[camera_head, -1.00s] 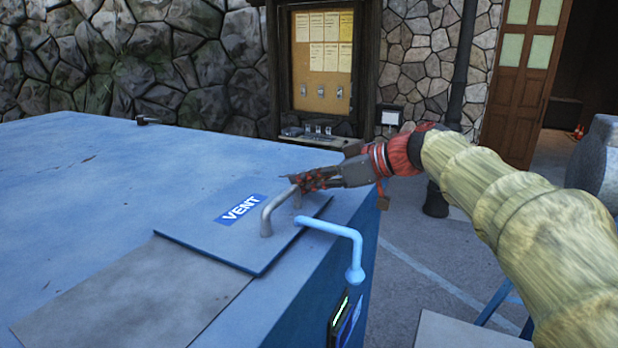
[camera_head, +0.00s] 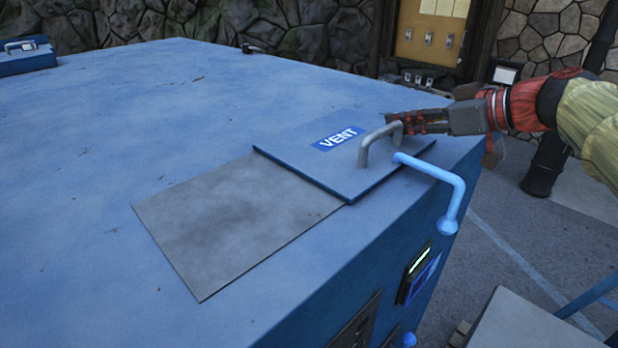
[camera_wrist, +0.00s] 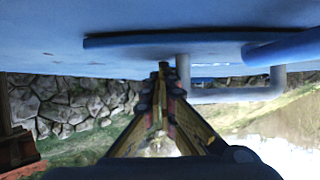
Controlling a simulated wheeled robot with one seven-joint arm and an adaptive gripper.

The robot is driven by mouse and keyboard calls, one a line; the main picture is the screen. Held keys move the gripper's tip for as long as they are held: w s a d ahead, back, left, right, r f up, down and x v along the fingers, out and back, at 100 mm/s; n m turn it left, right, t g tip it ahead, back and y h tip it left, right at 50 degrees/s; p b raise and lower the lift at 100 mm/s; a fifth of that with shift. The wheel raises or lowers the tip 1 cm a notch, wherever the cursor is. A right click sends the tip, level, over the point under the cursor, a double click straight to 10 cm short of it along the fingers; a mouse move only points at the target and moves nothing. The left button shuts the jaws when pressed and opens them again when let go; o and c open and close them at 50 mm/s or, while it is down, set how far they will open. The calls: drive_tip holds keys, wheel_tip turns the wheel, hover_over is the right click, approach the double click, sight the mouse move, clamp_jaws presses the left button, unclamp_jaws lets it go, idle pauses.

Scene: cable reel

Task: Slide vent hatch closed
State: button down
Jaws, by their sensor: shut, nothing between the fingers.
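The blue vent hatch (camera_head: 320,178), with a "VENT" label (camera_head: 338,138), lies flat on top of the blue cabinet. Its grey bar handle (camera_head: 366,150) stands near its right side. A flat grey panel (camera_head: 235,225) lies bare to the left of the hatch. My gripper (camera_head: 390,123) is shut and empty, just behind the handle, its fingers pointing left. Whether it touches the handle I cannot tell. In the wrist view, which is upside down, the shut fingertips (camera_wrist: 163,70) are beside the handle (camera_wrist: 235,95), close to the hatch's edge (camera_wrist: 140,40).
The cabinet top (camera_head: 130,110) is broad and mostly clear. A small box (camera_head: 25,55) sits at far left. A notice board (camera_head: 430,35) stands behind.

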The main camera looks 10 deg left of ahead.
sight(366, 142)
drive_tip(key=shift+s+a+b, duration=1.05)
drive_tip(key=shift+s+b, duration=0.1)
drive_tip(key=shift+s, duration=0.4)
drive_tip(key=shift+s+a+b, duration=1.05)
drive_tip(key=shift+s+b, duration=0.1)
drive_tip(key=shift+s, duration=0.45)
drive_tip(key=shift+s+a+b, duration=1.05)
drive_tip(key=shift+s+b, duration=0.1)
drive_tip(key=shift+s, duration=0.4)
drive_tip(key=shift+s+a+b, duration=0.7)
drive_tip(key=shift+s+a, duration=0.45)
drive_tip(key=shift+s, duration=0.6)
drive_tip(key=shift+s+a+b, duration=0.75)
drive_tip(key=shift+s+a, duration=0.35)
drive_tip(key=shift+s, duration=0.6)
drive_tip(key=shift+s+a+b, duration=0.7)
drive_tip(key=shift+s+a, duration=0.45)
drive_tip(key=shift+s, duration=0.6)
drive_tip(key=shift+w+d+r+p, duration=0.35)
drive_tip(key=shift+w+r, duration=0.15)
drive_tip(key=shift+r, duration=0.3)
drive_tip(key=shift+w+d+r+p, duration=0.25)
drive_tip(key=shift+w+r, duration=0.2)
drive_tip(key=shift+r, duration=0.3)
drive_tip(key=shift+s, duration=0.1)
